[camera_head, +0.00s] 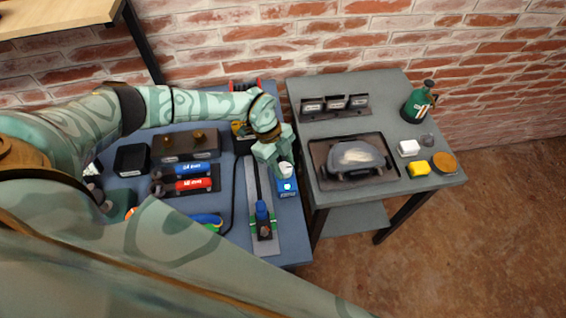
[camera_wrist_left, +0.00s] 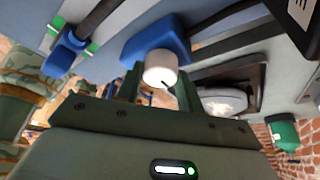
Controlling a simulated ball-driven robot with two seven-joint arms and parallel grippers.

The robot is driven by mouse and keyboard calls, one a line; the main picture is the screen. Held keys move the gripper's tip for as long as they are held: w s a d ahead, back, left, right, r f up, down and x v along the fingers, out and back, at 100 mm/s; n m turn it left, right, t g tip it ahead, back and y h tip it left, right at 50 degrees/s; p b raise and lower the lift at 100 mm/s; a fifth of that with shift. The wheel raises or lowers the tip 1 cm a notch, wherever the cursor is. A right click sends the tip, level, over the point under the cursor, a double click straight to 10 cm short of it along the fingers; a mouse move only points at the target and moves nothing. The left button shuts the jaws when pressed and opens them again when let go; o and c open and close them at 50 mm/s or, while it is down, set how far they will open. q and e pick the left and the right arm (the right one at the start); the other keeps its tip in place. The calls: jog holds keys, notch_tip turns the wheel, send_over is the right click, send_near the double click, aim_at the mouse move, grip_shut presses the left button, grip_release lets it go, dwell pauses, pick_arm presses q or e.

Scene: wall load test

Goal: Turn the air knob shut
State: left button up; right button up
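The air knob is a white round knob (camera_head: 286,170) with a small dark mark, on a blue box (camera_head: 287,187) at the right edge of the blue-grey table. My left gripper (camera_head: 281,168) reaches down over it. In the left wrist view the knob (camera_wrist_left: 160,68) sits between the two fingertips (camera_wrist_left: 159,78) of that gripper, with no clear gap on either side, so the gripper looks shut on it. The fingers partly hide the knob in the head view. My right gripper is not in view.
A metal strip with a blue-handled valve (camera_head: 263,215) lies left of the box. Red and blue cylinders (camera_head: 188,185) and dark boxes sit further left. The grey table (camera_head: 385,90) at right holds a tray (camera_head: 318,150), a green bottle (camera_head: 418,105) and small blocks. A brick wall stands behind.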

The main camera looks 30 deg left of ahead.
pick_arm(q)
jog(key=shift+m, duration=0.3)
jog(key=m, duration=0.1)
jog(key=m+g, duration=0.1)
jog(key=m, duration=0.1)
jog(key=shift+w+m+y, duration=0.2)
jog(key=shift+m+y, duration=0.1)
jog(key=shift+y, duration=0.1)
jog(key=m+g+b, duration=0.1)
jog(key=m, duration=0.1)
jog(key=m+g+y, duration=0.1)
jog(key=m, duration=0.2)
jog(key=shift+w+d+m+y+b, duration=0.1)
jog(key=shift+d+m+y+b, duration=0.05)
jog(key=shift+m+y+b, duration=0.2)
jog(key=m+y, duration=0.1)
jog(key=m, duration=0.2)
jog(key=shift+b, duration=0.4)
jog(key=shift+d+r+m+g+y, duration=0.15)
jog(key=shift+m+y, duration=0.3)
jog(key=shift+m, duration=0.7)
jog(key=shift+f+m+g+y, duration=0.15)
jog(key=shift+m+y, duration=0.25)
jog(key=shift+m, duration=0.7)
jog(key=shift+r, duration=0.1)
jog(key=o, duration=1)
